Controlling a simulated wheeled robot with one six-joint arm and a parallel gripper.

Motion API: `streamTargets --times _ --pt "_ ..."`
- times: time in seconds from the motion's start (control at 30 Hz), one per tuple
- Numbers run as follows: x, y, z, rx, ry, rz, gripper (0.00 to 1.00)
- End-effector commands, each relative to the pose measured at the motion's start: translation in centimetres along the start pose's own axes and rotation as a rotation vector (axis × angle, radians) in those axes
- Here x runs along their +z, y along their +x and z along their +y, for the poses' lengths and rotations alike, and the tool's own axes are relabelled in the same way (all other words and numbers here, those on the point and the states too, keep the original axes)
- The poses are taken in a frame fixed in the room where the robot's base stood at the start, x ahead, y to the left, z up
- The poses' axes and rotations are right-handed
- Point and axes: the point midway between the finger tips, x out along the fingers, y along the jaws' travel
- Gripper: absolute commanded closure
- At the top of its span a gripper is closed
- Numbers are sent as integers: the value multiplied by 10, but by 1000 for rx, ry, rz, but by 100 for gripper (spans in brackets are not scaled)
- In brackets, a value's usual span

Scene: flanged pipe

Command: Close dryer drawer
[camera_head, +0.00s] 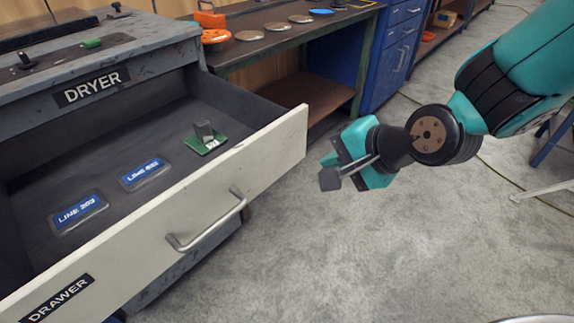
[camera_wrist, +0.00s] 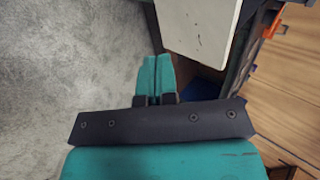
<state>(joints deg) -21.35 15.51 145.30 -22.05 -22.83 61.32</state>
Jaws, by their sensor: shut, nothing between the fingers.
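The dryer drawer (camera_head: 150,232) is pulled well out of the grey dryer cabinet (camera_head: 130,85). It has a pale front panel with a metal bar handle (camera_head: 208,222) and a "DRAWER" label at lower left. My gripper (camera_head: 332,174) is in the air to the right of the drawer front, apart from the handle. In the wrist view its teal fingers (camera_wrist: 155,76) are together and empty. A white panel (camera_wrist: 200,28), seemingly the drawer front, shows just beyond and to the right of the fingertips there.
A workbench (camera_head: 290,40) with discs stands behind, beside a blue cabinet (camera_head: 393,50). The concrete floor (camera_head: 340,255) before the drawer is clear.

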Motion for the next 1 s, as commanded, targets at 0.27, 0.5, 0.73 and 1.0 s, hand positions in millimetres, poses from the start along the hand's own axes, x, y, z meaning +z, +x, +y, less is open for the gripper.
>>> streamTargets --times 0.27,0.5,0.73,1.0 --pt "1 54 2 3 -3 -3 100" --pt "0 96 -10 -1 -6 -1 100" --pt "0 114 -26 -1 -4 1 100" --pt "0 116 -28 0 -2 1 100"
